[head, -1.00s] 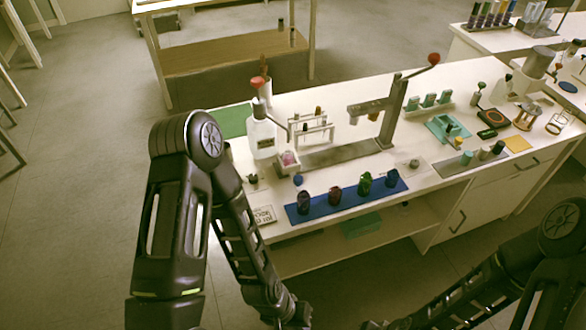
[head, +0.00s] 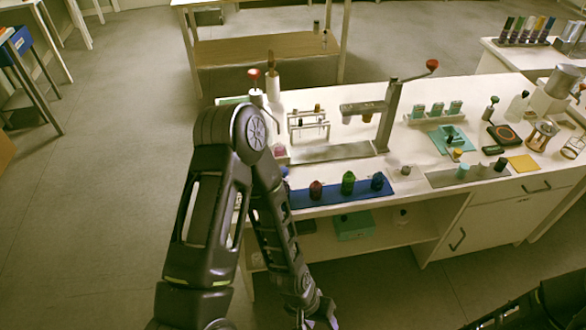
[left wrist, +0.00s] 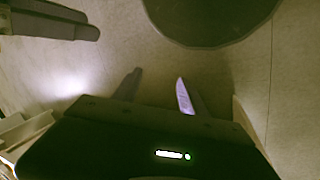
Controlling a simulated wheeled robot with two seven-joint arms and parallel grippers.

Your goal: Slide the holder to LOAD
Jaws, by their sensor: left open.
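A press with a red-knobbed lever (head: 388,112) stands on the white workbench, with a flat metal rail (head: 335,152) running left from its foot. A small pale block with a pink part (head: 280,151), perhaps the holder, is at the rail's left end, partly hidden by my left arm. I cannot read a LOAD mark. My left gripper (head: 321,316) hangs low in front of the bench, well away from the rail. In the left wrist view its two fingers (left wrist: 158,92) are apart with nothing between them, above the floor. My right gripper is out of view.
A blue mat (head: 335,194) with several dark coloured bottles lies along the bench's front edge. A small rack (head: 308,125) stands behind the rail. A lower shelf holds a teal box (head: 354,226). Open floor lies left of the bench.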

